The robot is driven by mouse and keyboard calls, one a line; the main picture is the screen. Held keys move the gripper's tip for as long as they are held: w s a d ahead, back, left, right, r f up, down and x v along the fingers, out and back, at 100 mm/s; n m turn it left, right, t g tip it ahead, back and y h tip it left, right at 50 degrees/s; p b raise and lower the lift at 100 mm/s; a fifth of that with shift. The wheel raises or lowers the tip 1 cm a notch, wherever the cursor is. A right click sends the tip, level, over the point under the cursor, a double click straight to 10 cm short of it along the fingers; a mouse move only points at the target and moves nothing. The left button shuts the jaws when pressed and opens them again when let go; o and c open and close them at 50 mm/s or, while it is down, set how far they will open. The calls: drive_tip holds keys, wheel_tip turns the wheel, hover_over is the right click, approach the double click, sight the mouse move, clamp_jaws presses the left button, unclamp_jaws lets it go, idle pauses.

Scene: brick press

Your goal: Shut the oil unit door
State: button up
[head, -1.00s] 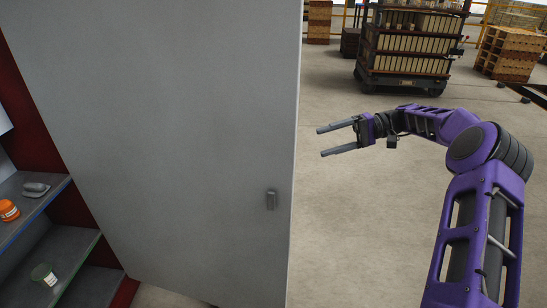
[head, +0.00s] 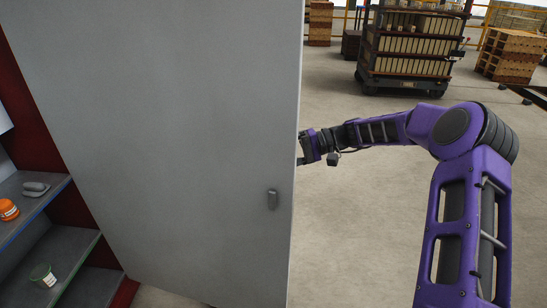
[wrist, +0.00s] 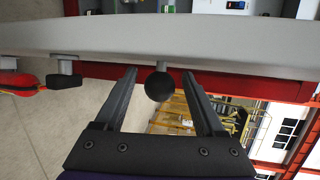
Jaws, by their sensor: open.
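The oil unit door (head: 170,130) is a large grey panel standing open across the left and middle of the head view. In the wrist view the fingers are open, one on each side of a black ball knob (wrist: 160,86). The knob stands on a short stem from the grey door (wrist: 220,38). I cannot tell whether the fingers touch it.
The red cabinet (head: 28,110) at left has shelves with an orange jar (head: 8,210) and a green-and-white jar (head: 43,276). A loaded rack (head: 410,50) and stacked pallets (head: 505,55) stand far back.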

clamp_jaws()
idle(0.3)
idle(1.1)
